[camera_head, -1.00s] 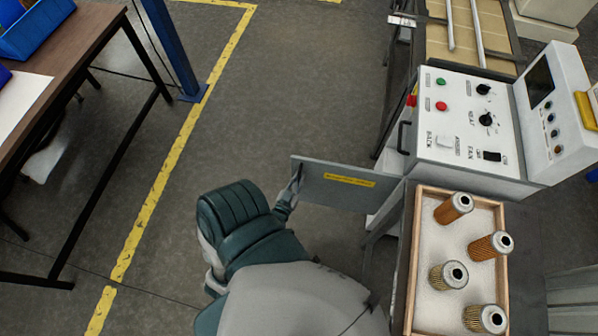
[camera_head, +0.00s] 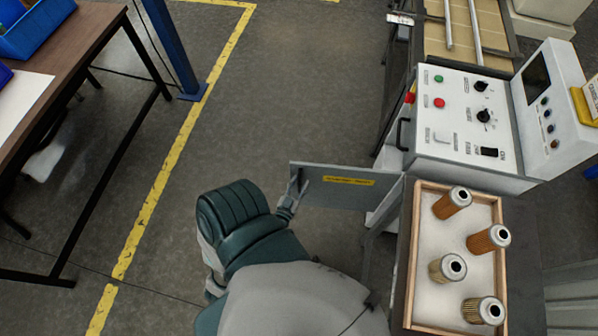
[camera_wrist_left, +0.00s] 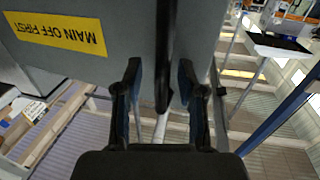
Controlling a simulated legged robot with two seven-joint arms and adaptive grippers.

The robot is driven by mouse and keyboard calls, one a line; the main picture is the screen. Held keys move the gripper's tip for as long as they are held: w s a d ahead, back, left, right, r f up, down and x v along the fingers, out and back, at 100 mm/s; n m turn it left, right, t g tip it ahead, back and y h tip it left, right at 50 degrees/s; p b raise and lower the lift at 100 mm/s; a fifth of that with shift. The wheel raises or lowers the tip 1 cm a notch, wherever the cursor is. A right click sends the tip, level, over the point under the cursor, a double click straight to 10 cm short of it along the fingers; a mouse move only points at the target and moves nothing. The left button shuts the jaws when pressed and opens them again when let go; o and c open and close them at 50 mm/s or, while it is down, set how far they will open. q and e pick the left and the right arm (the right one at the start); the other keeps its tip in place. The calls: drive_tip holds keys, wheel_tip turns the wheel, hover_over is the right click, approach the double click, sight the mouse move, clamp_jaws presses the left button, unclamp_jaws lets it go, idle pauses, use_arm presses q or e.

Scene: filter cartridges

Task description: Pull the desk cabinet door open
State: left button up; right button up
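The cabinet door (camera_head: 335,190) is a grey panel with a yellow label (camera_head: 348,181), swung well out from the cabinet below the machine. In the left wrist view the door (camera_wrist_left: 120,15) fills the upper left, its label reading "MAIN OFF FIRST". My left gripper (camera_head: 296,191) is at the door's outer end. In the left wrist view the left gripper (camera_wrist_left: 160,75) has its fingers apart, one on each side of a dark upright handle bar (camera_wrist_left: 165,50), with gaps visible beside the bar. My right gripper is not in view.
A control panel (camera_head: 455,130) stands above the cabinet. A wooden-rimmed tray (camera_head: 411,270) with several filter cartridges is right of my arm. A dark table (camera_head: 75,60) stands at the left, near a blue post (camera_head: 172,45). The floor between is clear.

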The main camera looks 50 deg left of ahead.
use_arm(q)
drive_tip(key=shift+s+d, duration=0.1)
drive_tip(key=v, duration=1.2)
idle(0.4)
